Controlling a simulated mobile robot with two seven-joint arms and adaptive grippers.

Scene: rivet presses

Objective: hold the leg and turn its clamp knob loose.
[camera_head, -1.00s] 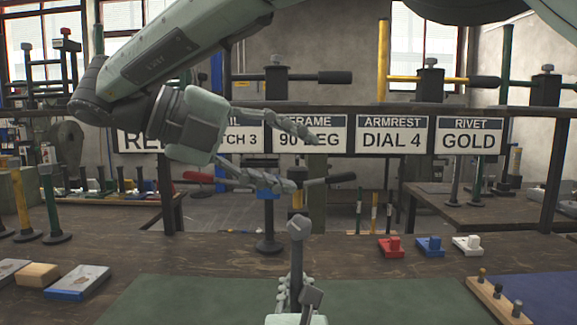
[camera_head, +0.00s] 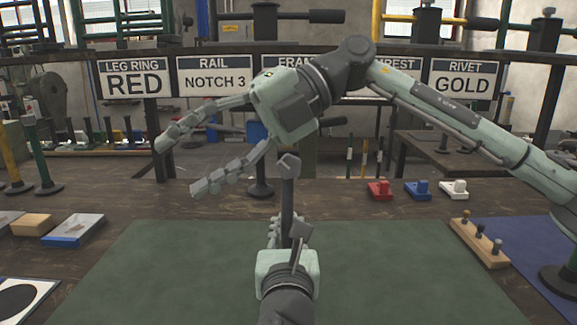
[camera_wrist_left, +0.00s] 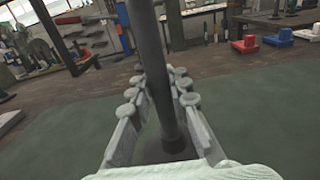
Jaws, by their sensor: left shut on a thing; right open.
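The leg (camera_head: 287,205) is a dark grey post with a small grey block (camera_head: 289,163) at its top. It stands about upright over the green mat. My left gripper (camera_head: 286,234), low in the middle, is shut around the post. The left wrist view shows the post (camera_wrist_left: 150,45) between the fingers and its round dark foot (camera_wrist_left: 172,147) below. My right gripper (camera_head: 182,166) is open and empty, up and left of the leg's top, with its fingers pointing left. I cannot tell for certain which part is the clamp knob.
The green mat (camera_head: 150,270) is otherwise mostly clear. Red (camera_head: 379,191), blue (camera_head: 418,190) and white (camera_head: 454,190) blocks stand behind it at right. A wooden peg block (camera_head: 478,243) lies at its right edge. Signs include "LEG RING RED" (camera_head: 135,80). Another dark stand (camera_head: 262,188) is behind the leg.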

